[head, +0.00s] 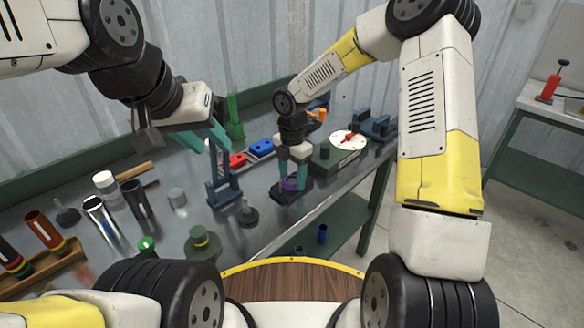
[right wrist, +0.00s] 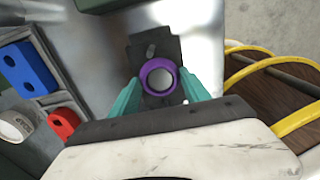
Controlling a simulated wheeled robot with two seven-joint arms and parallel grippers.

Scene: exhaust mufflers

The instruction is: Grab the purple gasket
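The purple gasket (head: 291,183) is a ring around a pale round post on a small dark stand (head: 284,196), on the bench near its front edge. In the right wrist view the gasket (right wrist: 145,82) lies between the two teal fingers of my right gripper (right wrist: 161,84). The fingers point down at it, one on each side, with a small gap seeming to show; the gripper is open. In the head view my right gripper (head: 289,178) partly hides the ring. My left gripper (head: 212,138) hangs above the bench near a blue stand, with its teal fingers apart and nothing visible between them.
The blue upright stand (head: 222,185) is left of the gasket. Behind are a grey tray with red and blue (head: 260,148) parts and a white dial (head: 348,140) on a green box. Cylinders, including a chrome one (head: 101,217), crowd the left bench.

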